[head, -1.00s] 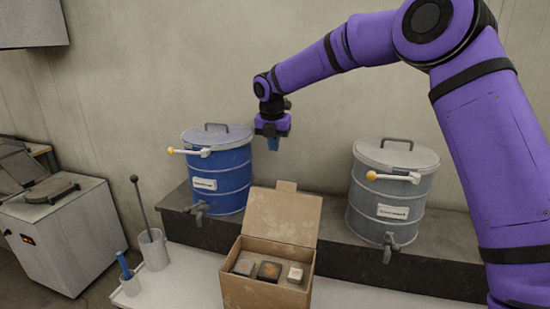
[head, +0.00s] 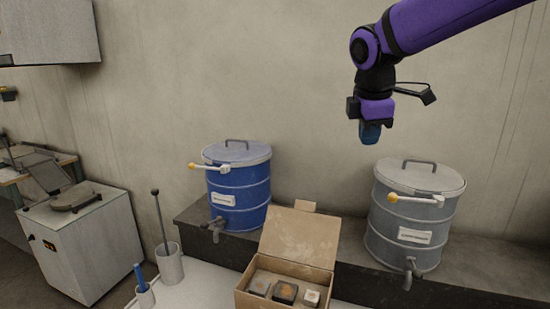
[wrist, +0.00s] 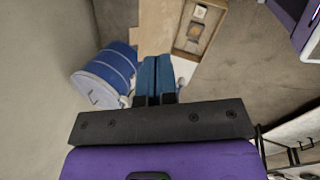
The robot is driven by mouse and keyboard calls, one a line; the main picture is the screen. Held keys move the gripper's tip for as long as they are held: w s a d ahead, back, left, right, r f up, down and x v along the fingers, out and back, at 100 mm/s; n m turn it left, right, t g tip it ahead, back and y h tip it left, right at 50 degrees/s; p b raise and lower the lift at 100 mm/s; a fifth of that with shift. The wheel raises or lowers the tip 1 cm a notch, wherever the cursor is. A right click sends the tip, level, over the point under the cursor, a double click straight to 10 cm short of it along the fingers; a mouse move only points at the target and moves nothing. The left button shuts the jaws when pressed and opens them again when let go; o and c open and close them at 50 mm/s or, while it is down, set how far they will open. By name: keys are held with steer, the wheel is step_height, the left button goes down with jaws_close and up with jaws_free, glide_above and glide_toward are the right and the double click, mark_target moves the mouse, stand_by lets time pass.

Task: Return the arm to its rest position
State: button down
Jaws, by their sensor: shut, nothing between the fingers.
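My purple arm (head: 440,20) reaches in from the upper right of the head view. My gripper (head: 370,134) hangs high in front of the wall, above and left of the grey drum, with its blue fingers pointing down. In the wrist view the blue fingers of my gripper (wrist: 156,72) lie side by side, shut, with nothing held between them. The gripper touches nothing.
A blue drum (head: 240,190) and a grey drum (head: 405,220) stand on a dark ledge (head: 345,245). An open cardboard box (head: 298,240) holds small blocks. A ladle stands in a white cup (head: 168,265). A white machine (head: 80,240) stands left.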

steer(key=s+d+f+m, duration=0.1)
steer(key=s+d+m, duration=0.2)
steer(key=s+m, duration=0.3)
steer(key=s+d+f+m+t+y, duration=0.1)
steer(key=s+d+m, duration=0.3)
steer(key=s, duration=0.7)
steer(key=s+d+f+m+t, duration=0.1)
steer(key=s+d+f+m, duration=0.1)
steer(key=s+m, duration=0.5)
steer(key=shift+s+d+m, duration=0.4)
steer(key=shift+s+d, duration=0.5)
steer(key=shift+s, duration=0.35)
